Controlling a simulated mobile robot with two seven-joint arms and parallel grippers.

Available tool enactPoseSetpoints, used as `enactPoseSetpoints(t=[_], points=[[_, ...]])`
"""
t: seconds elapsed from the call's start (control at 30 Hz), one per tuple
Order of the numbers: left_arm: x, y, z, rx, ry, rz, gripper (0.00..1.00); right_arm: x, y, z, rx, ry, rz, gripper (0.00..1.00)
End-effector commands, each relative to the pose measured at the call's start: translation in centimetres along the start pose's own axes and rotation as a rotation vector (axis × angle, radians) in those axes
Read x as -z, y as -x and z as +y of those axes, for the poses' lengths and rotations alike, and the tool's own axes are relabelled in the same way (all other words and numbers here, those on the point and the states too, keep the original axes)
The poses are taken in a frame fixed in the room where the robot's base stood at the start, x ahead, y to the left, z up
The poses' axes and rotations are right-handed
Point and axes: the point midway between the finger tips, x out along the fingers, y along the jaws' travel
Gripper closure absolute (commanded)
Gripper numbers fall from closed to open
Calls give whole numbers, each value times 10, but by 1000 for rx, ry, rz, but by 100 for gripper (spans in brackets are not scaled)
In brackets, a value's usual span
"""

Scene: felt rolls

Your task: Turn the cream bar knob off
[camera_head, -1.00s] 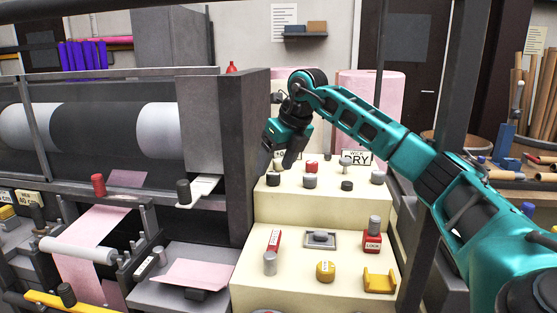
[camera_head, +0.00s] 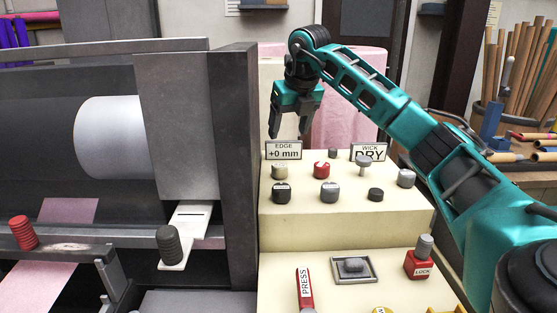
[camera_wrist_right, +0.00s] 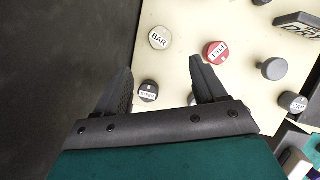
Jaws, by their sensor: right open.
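The cream bar knob (camera_head: 280,172), a short round knob, stands at the back left of the cream console's upper step. In the right wrist view its pale cap marked BAR (camera_wrist_right: 159,38) shows just beyond the fingertips. My right gripper (camera_head: 290,134) points down with its jaws open and empty, above the knob and apart from it. In the wrist view its fingers (camera_wrist_right: 162,76) have a gap between them, with a dark grey knob (camera_wrist_right: 148,91) seen near the left finger. My left gripper is not in view.
A red knob (camera_head: 321,170) stands right of the cream one, and grey knobs (camera_head: 330,192) stand in front. The EDGE sign (camera_head: 283,150) and WICK DRY sign (camera_head: 368,152) stand behind. A dark machine wall (camera_head: 238,170) rises close on the left.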

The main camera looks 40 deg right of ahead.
Motion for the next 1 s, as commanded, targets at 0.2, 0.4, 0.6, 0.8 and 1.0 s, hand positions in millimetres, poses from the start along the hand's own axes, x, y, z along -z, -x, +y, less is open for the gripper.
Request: enactPoseSetpoints(t=[0.2, 0.4, 0.6, 0.8, 1.0], points=[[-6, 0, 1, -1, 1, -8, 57, 2, -27, 0, 0, 0, 6, 29], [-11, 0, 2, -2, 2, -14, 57, 2, -70, 0, 1, -1, 6, 29], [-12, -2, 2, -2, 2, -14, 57, 2, -106, 0, 0, -1, 4, 29], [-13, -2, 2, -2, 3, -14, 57, 1, -125, 0, 0, 0, 3, 29], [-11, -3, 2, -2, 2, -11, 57, 1, -129, 0, 0, 0, 1, 29]])
